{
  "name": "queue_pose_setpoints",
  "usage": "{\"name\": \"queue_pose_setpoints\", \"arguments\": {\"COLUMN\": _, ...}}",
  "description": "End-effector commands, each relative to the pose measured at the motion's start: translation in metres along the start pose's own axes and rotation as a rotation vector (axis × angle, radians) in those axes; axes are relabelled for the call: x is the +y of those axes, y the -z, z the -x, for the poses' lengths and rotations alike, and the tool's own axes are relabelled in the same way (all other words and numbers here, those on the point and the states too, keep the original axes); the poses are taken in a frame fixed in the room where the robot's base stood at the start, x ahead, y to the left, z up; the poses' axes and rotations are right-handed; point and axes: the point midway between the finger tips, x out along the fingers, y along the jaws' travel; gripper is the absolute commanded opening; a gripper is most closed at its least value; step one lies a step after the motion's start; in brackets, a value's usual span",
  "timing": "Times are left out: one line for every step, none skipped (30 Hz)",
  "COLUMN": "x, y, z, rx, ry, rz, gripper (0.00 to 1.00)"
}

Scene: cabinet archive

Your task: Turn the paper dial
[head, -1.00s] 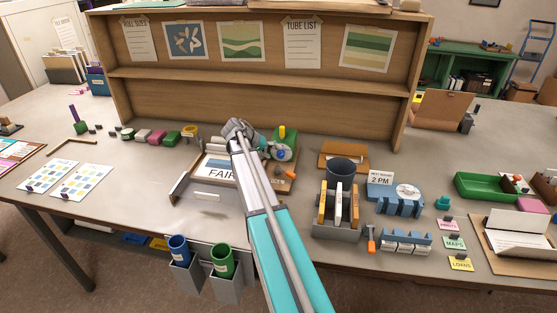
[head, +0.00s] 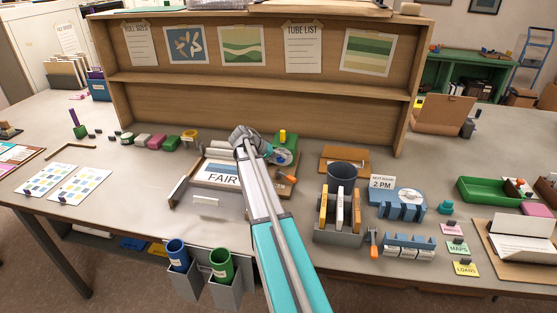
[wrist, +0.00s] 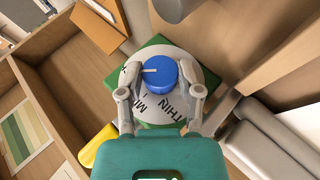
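The paper dial is a white disc (wrist: 187,101) with black lettering, of which "THIN" is readable, on a green base (wrist: 158,45). A round blue knob (wrist: 160,72) with a white pointer line sits at its centre. The line points left in the wrist view. My gripper (wrist: 159,71) is open, with one finger on each side of the knob and a narrow gap showing. My gripper hides some lettering.
A "FAIR" sign (head: 222,178) lies left of my arm, and an orange-handled tool (head: 288,180) lies in front of the dial. A dark cup (head: 342,172) and a file holder (head: 338,235) stand to the right. A wooden shelf (head: 250,95) rises behind.

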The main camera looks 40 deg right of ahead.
Motion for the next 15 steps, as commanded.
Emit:
{"name": "queue_pose_setpoints", "arguments": {"x": 0.0001, "y": 0.0000, "z": -0.0001, "rx": 0.000, "ry": 0.000, "rz": 0.000, "gripper": 0.27}}
{"name": "queue_pose_setpoints", "arguments": {"x": 0.0001, "y": 0.0000, "z": -0.0002, "rx": 0.000, "ry": 0.000, "rz": 0.000, "gripper": 0.21}}
{"name": "queue_pose_setpoints", "arguments": {"x": 0.0002, "y": 0.0000, "z": -0.0002, "rx": 0.000, "ry": 0.000, "rz": 0.000, "gripper": 0.14}}
{"name": "queue_pose_setpoints", "arguments": {"x": 0.0002, "y": 0.0000, "z": -0.0003, "rx": 0.000, "ry": 0.000, "rz": 0.000, "gripper": 0.08}}
{"name": "queue_pose_setpoints", "arguments": {"x": 0.0002, "y": 0.0000, "z": -0.0003, "rx": 0.000, "ry": 0.000, "rz": 0.000, "gripper": 0.03}}
{"name": "queue_pose_setpoints", "arguments": {"x": 0.0003, "y": 0.0000, "z": -0.0003, "rx": -0.001, "ry": 0.000, "rz": 0.000, "gripper": 0.00}}
{"name": "queue_pose_setpoints", "arguments": {"x": 0.0003, "y": 0.0000, "z": -0.0004, "rx": -0.001, "ry": 0.000, "rz": 0.000, "gripper": 0.00}}
{"name": "queue_pose_setpoints", "arguments": {"x": 0.0003, "y": -0.0001, "z": -0.0005, "rx": -0.001, "ry": -0.001, "rz": 0.000, "gripper": 0.00}}
{"name": "queue_pose_setpoints", "arguments": {"x": 0.0000, "y": -0.0001, "z": -0.0007, "rx": -0.001, "ry": -0.002, "rz": 0.001, "gripper": 0.00}}
{"name": "queue_pose_setpoints", "arguments": {"x": -0.0002, "y": -0.0002, "z": -0.0009, "rx": -0.001, "ry": -0.005, "rz": 0.002, "gripper": 0.00}}
{"name": "queue_pose_setpoints", "arguments": {"x": -0.0006, "y": -0.0001, "z": -0.0012, "rx": 0.000, "ry": -0.009, "rz": 0.004, "gripper": 0.00}}
{"name": "queue_pose_setpoints", "arguments": {"x": -0.0012, "y": -0.0002, "z": -0.0017, "rx": 0.000, "ry": -0.018, "rz": 0.007, "gripper": 0.00}}
{"name": "queue_pose_setpoints", "arguments": {"x": -0.0016, "y": -0.0002, "z": -0.0022, "rx": 0.000, "ry": -0.026, "rz": 0.011, "gripper": 0.00}}
{"name": "queue_pose_setpoints", "arguments": {"x": -0.0022, "y": -0.0003, "z": -0.0026, "rx": 0.000, "ry": -0.036, "rz": 0.015, "gripper": 0.00}}
{"name": "queue_pose_setpoints", "arguments": {"x": -0.0029, "y": -0.0005, "z": -0.0032, "rx": -0.001, "ry": -0.053, "rz": 0.023, "gripper": 0.00}}
